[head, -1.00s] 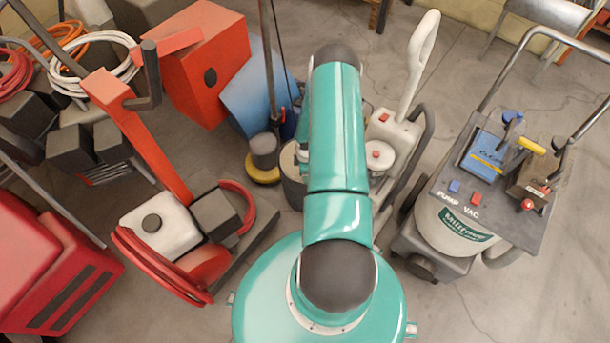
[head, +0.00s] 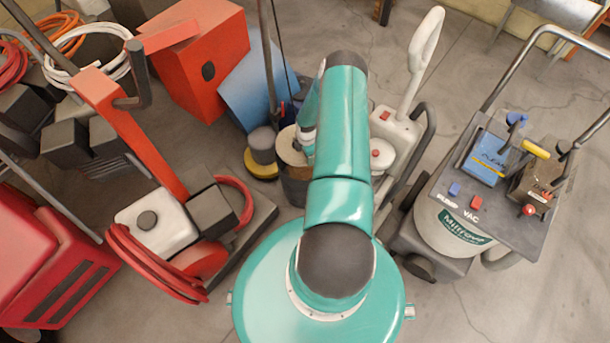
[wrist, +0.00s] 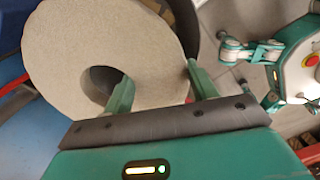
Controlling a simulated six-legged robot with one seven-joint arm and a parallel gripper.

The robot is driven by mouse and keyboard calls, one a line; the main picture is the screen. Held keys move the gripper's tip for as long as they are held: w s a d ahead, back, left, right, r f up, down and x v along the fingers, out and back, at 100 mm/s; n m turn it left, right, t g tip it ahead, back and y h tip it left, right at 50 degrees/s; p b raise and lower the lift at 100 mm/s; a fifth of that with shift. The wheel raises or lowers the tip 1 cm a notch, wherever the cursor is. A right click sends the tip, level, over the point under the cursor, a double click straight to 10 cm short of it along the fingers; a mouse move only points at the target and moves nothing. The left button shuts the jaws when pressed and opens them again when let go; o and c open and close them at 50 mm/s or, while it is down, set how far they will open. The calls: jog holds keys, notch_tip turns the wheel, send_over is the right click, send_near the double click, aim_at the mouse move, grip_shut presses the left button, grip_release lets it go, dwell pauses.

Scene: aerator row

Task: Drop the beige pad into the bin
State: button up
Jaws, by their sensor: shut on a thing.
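The beige pad (wrist: 140,45) is a thick flat ring with a central hole. My gripper (wrist: 160,80) is shut on its ring, with one finger in the hole and the other at the outer edge. In the head view the pad (head: 291,147) shows just left of my arm, over the mouth of the dark round bin (head: 296,191). The bin's dark curved wall (wrist: 187,22) shows behind the pad in the wrist view. The pad covers most of the bin's mouth, so I cannot tell the gap between them. My fingers are mostly hidden in the head view.
A mop-like tool with a yellow base (head: 261,165) and a blue panel (head: 254,88) stand close left of the bin. A white upright machine (head: 395,130) stands to its right. A red-handled machine (head: 160,225) is at left, and a wheeled tank machine (head: 450,215) at right.

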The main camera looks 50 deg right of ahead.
jog(key=shift+f, duration=0.8)
jog(key=o, duration=1.1)
jog(key=shift+c, duration=0.2)
jog(key=shift+r, duration=0.1)
notch_tip(320, 180, up, 14)
jog(key=shift+f, duration=0.2)
